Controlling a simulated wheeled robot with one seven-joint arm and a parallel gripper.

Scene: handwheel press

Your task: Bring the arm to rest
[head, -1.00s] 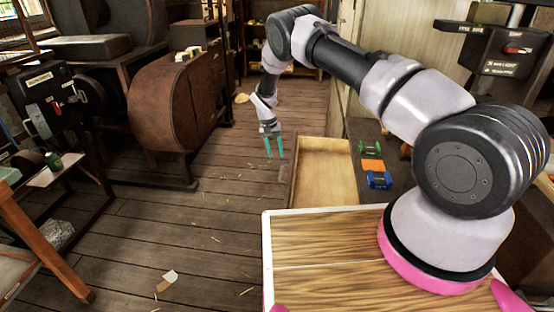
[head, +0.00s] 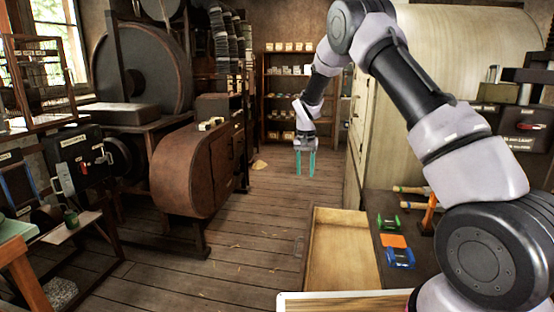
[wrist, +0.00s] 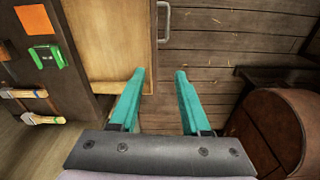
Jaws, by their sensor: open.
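My gripper (head: 306,163) has two teal fingers that hang down over the aisle, beyond the open wooden drawer (head: 341,262) in the head view. In the wrist view my gripper (wrist: 160,87) has its fingers spread apart with nothing between them. Below them are the floor planks (wrist: 230,55) and, to the left, the drawer (wrist: 108,45) with its metal handle (wrist: 166,20). The fingers touch nothing that I can see. My arm reaches forward from the right side of the head view, with its elbow raised.
Right of the drawer, a dark bench top holds a green item (head: 387,223), an orange block (head: 393,240), a blue item (head: 400,257) and wooden-handled tools (head: 411,190). A rusty rounded machine housing (head: 190,172) stands left. Shelves (head: 287,95) stand behind. The aisle floor (head: 235,240) is mostly clear.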

